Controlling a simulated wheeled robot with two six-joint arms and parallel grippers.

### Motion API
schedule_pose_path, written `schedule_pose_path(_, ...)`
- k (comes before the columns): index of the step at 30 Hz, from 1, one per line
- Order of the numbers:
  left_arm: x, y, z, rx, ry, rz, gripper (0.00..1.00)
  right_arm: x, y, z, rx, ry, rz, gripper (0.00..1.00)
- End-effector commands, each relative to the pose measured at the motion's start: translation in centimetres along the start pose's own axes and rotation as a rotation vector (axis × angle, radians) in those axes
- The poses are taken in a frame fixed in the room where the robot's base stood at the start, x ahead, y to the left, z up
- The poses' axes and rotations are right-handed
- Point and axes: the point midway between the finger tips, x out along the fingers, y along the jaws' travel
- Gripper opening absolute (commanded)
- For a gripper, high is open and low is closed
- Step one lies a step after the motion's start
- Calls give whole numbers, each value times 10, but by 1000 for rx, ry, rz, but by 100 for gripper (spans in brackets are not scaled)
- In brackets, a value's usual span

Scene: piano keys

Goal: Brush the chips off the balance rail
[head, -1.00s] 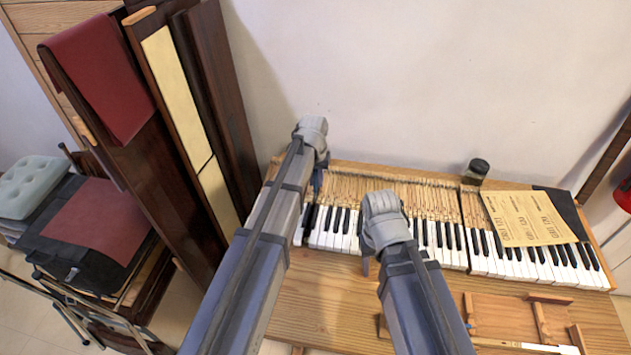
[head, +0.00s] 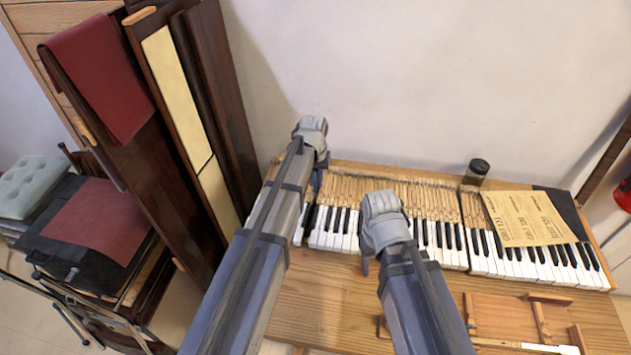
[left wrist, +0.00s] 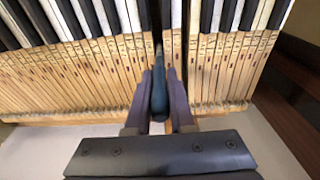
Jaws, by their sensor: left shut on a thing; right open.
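My left gripper (head: 318,188) is over the left end of the piano keys (head: 340,228). In the left wrist view the left gripper (left wrist: 160,80) is shut on a dark blue handle (left wrist: 158,100), perhaps a brush. Its far end points at a narrow gap between wooden key sticks (left wrist: 110,70). The tip is hard to make out, and I cannot tell whether it touches anything. My right gripper (head: 369,264) is open and empty near the front of the keys. I cannot make out the balance rail or any chips; key sticks and my arms cover much of that area.
A tan paper sheet (head: 524,217) lies over the right keys. A dark-lidded jar (head: 476,172) stands at the back. A wooden tray (head: 505,318) sits on the bench's front right. Dark panels (head: 165,150) lean at the left, and a wall rises behind the keys.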

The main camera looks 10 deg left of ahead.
Motion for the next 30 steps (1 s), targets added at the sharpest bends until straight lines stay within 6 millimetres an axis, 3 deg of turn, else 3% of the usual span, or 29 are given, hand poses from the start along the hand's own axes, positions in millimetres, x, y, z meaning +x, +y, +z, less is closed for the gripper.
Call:
schedule_pose_path(19, 0, 0, 9, 0, 0, 0, 0, 1, 0, 0, 0, 0, 0, 50)
schedule_pose_path(30, 0, 0, -2, 0, 0, 0, 0, 0, 0, 0, 0, 0, 0, 50)
